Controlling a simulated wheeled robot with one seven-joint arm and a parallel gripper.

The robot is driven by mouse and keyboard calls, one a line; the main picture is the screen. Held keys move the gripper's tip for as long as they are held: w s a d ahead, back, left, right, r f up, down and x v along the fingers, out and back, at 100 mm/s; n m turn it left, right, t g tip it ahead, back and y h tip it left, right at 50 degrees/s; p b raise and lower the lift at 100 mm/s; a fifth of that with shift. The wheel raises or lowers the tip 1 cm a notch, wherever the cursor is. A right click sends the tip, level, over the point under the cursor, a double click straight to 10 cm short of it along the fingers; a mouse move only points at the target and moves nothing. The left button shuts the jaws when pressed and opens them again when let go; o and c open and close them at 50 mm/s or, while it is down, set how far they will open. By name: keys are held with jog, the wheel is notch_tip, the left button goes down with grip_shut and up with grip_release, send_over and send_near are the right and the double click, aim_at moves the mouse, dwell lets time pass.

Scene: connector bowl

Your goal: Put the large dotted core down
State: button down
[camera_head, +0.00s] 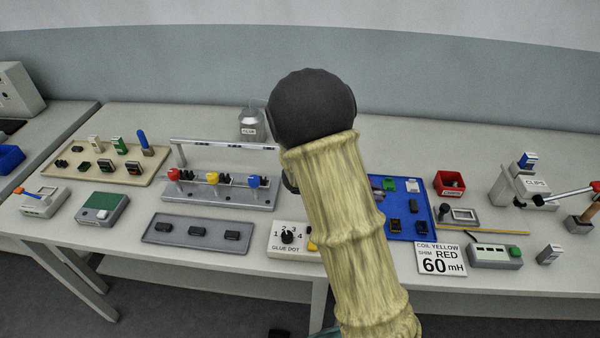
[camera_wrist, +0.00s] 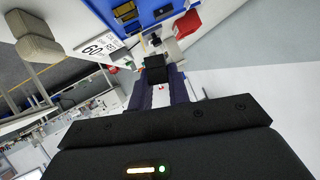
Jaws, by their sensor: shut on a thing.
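My gripper (camera_wrist: 157,84) points out over the bench in the wrist view. Its fingers are shut on a dark block, taken to be the large dotted core (camera_wrist: 156,69), at the fingertips. No dots can be made out on its visible face. It looks held in the air, but its exact height cannot be told. In the head view my own arm hides the gripper and the core. The blue tray (camera_head: 412,233) holds dark cores and small coloured pieces; it also shows at the top of the wrist view (camera_wrist: 145,19).
A grey tray (camera_head: 160,238) with several black parts lies at front left. A card reading coil yellow, shim red, 60 mH (camera_head: 441,259) lies below the blue tray. A red bin (camera_head: 449,183) stands right of it. The glue dot box (camera_head: 286,240) is left of my arm.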

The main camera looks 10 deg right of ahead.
jog(key=w+r+n+t+y+p, duration=0.4)
jog(key=w+r+n+t+p, duration=0.4)
jog(key=p, duration=0.4)
jog(key=s+a+f+n+t+y+p, duration=0.2)
jog(key=a+f+n+t+y+p, duration=0.2)
jog(key=a+n+y+p, duration=0.4)
jog(key=a+n+p, duration=0.1)
jog(key=a+p, duration=0.1)
jog(key=a, duration=0.2)
jog(key=shift+f+n+y, duration=0.25)
jog(key=shift+n+y, duration=0.05)
jog(key=shift+n, duration=0.1)
jog(key=shift+s+a, duration=0.1)
